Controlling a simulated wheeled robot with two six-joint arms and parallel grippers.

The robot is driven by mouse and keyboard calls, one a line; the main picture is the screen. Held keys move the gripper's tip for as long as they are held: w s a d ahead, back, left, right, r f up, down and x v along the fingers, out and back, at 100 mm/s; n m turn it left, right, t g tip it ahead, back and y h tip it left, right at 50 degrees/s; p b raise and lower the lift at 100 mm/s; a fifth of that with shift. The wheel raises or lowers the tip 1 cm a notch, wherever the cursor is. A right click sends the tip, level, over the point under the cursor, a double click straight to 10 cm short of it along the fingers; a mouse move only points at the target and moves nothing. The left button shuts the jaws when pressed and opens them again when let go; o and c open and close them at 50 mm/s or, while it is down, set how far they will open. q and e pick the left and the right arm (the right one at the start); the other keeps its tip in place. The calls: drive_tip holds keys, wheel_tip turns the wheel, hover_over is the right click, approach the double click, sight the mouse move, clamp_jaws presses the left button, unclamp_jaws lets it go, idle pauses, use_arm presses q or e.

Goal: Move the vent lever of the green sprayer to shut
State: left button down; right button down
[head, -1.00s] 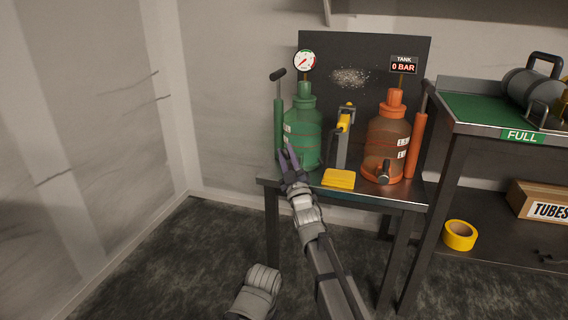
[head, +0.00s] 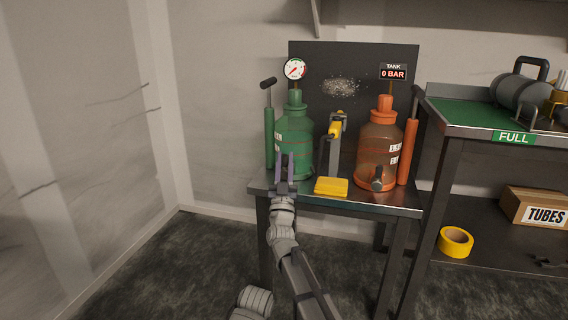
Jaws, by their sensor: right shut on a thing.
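The green sprayer (head: 295,135) stands on the left of the small metal table, with a round pressure gauge (head: 295,69) on top and a green hand pump (head: 269,135) at its left. My right gripper (head: 284,163) is at the sprayer's lower front, its two purple fingers pointing up. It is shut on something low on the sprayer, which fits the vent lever. The fingers hide the lever, so its angle cannot be told. My left gripper is out of view.
The orange sprayer (head: 380,150), with its own lever (head: 377,179) at its lower front, stands right on the table (head: 387,204). A dark shelf with a yellow tape roll (head: 456,242) stands right.

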drive_tip(key=shift+d, duration=0.1)
idle(0.3)
drive_tip(key=c, duration=0.7)
unclamp_jaws()
drive_tip(key=shift+r, duration=0.15)
wheel_tip(320, 180, up, 10)
drive_tip(key=p, duration=1)
drive_tip(key=shift+s+f, duration=0.1)
drive_tip(key=shift+f, duration=0.1)
